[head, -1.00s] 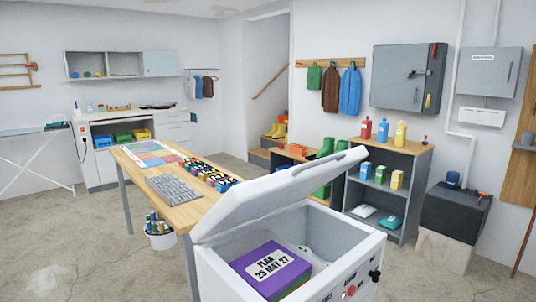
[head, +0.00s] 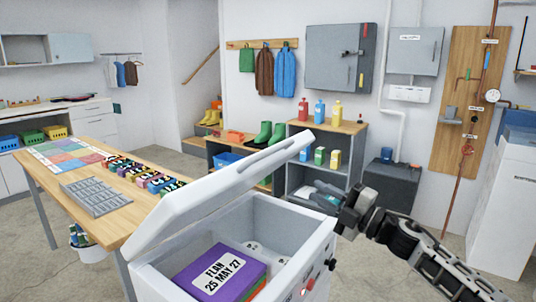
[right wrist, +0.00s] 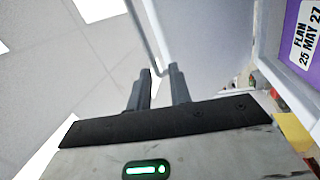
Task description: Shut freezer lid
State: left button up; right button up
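The white chest freezer (head: 148,282) stands at the front with its lid (head: 225,185) raised at a slant. In the freezer lies a purple box (head: 205,290) labelled FLAN 25 MAY 27, which also shows in the right wrist view (right wrist: 289,40). My right gripper (head: 322,190) comes in from the lower right, beyond the freezer's right side and below the lid's raised end. In the right wrist view its two grey fingers (right wrist: 159,70) stand apart with a gap. A pale panel with a grey edge shows beyond them; contact cannot be told. My left gripper is out of view.
A wooden table (head: 148,210) with a grey keyboard-like tray (head: 96,196) and colourful items stands left of the freezer. A shelf unit (head: 345,128) with bottles and a dark box (head: 392,185) stand behind my right arm. Some floor is open at right.

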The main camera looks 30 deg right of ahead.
aim_at(273, 152)
jog(key=w+a+r+p, duration=0.1)
jog(key=w+r, duration=0.1)
jog(key=w, duration=0.2)
jog(key=w+a+r+n+p, duration=0.1)
jog(key=w+r, duration=0.1)
jog(key=w, duration=0.3)
jog(key=w+a+r+n+p, duration=0.1)
jog(key=w+a+r, duration=0.1)
jog(key=w, duration=0.2)
jog(key=shift+w+a+r+y, duration=0.15)
jog(key=shift+r+y, duration=0.1)
jog(key=shift+y, duration=0.15)
jog(key=shift+w+a, duration=0.25)
jog(key=shift+w, duration=0.35)
grip_shut()
